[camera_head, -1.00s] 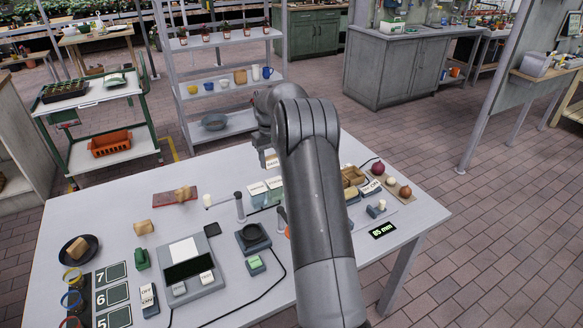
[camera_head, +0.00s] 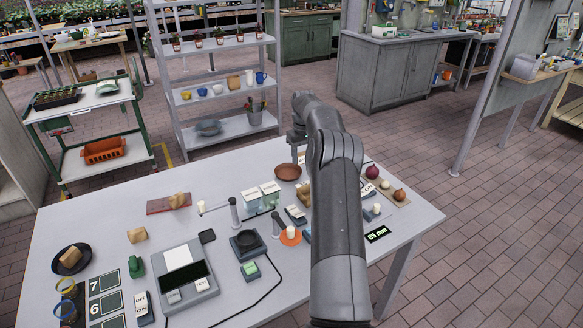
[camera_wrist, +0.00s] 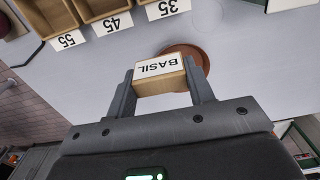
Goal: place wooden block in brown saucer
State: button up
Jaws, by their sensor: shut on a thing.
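My gripper (camera_wrist: 163,90) is shut on a wooden block (camera_wrist: 161,86) with a white BASIL label; the block sits between both fingers in the wrist view. The brown saucer (camera_head: 288,172) lies on the far side of the grey table, left of my arm in the head view. In the wrist view the brown saucer (camera_wrist: 197,52) shows partly behind the held block, which covers some of it. The block appears apart from the saucer, but its exact height cannot be told.
Compartments labelled 55, 45 and 35 (camera_wrist: 110,22) are beside the saucer. Other wooden pieces lie on the table (camera_head: 137,235), on a red mat (camera_head: 160,205) and in a black dish (camera_head: 82,249). A scale (camera_head: 186,280) and an orange-based item (camera_head: 290,237) stand nearer.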

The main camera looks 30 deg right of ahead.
jog(key=w+a+f, duration=0.2)
jog(key=w, duration=0.1)
jog(key=shift+w+a+f, duration=0.2)
jog(key=shift+a+f, duration=0.05)
jog(key=shift+f, duration=1.95)
jog(key=shift+f, duration=0.1)
jog(key=shift+f, duration=0.4)
jog(key=o, duration=1)
jog(key=shift+o, duration=0.2)
